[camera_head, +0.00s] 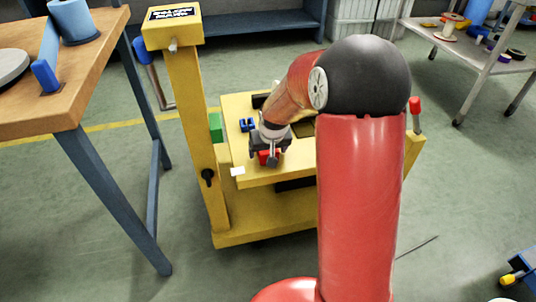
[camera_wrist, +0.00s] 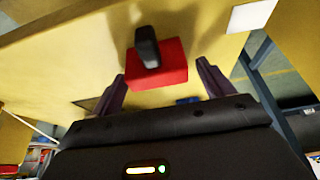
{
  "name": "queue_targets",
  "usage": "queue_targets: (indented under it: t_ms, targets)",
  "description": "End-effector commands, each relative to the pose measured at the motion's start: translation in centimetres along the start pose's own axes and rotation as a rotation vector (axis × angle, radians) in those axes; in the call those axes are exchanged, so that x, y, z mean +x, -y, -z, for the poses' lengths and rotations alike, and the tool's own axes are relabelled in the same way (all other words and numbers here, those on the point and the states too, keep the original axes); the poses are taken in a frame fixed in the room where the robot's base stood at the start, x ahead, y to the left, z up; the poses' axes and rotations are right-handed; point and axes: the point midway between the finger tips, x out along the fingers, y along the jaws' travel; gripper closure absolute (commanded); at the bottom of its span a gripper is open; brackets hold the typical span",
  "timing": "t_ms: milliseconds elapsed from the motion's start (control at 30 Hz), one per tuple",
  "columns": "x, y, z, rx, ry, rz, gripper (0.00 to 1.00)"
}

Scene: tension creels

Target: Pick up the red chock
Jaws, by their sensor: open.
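The red chock (camera_wrist: 157,70) is a small red block with a dark upright grip on it. It sits on the yellow platform (camera_wrist: 75,55) in the wrist view, between and just beyond my open fingers. My gripper (camera_wrist: 160,82) has one finger on each side of the chock, with gaps showing, and the chock is not clamped. In the head view the red chock (camera_head: 266,157) is partly hidden under my gripper (camera_head: 268,160), near the platform's front left edge.
A green block (camera_head: 215,127) and a blue item (camera_head: 247,125) lie near the yellow post (camera_head: 190,120) at the left. A white tag (camera_head: 238,171) is on the platform edge. A wooden table (camera_head: 75,85) stands at the left, and a metal shelf (camera_head: 480,55) at the right.

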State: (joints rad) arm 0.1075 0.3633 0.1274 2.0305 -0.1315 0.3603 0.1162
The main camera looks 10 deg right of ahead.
Motion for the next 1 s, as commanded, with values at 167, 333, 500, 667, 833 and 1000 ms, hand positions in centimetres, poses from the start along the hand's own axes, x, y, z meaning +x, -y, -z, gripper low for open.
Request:
queue_targets:
  t_ms: [167,333,500,667,833,1000]
  targets:
    - [0.0,0.0,0.0,0.000,0.000,0.000,0.29]
    - [-0.1,0.0,0.0,0.000,0.000,0.000,0.51]
    - [-0.1,0.0,0.0,0.000,0.000,0.000,0.74]
    - [-0.1,0.0,0.1,0.000,-0.002,0.000,0.79]
    - [-0.3,0.0,0.2,0.000,-0.003,0.000,0.79]
    - [-1.4,0.0,0.7,0.001,-0.004,-0.001,0.79]
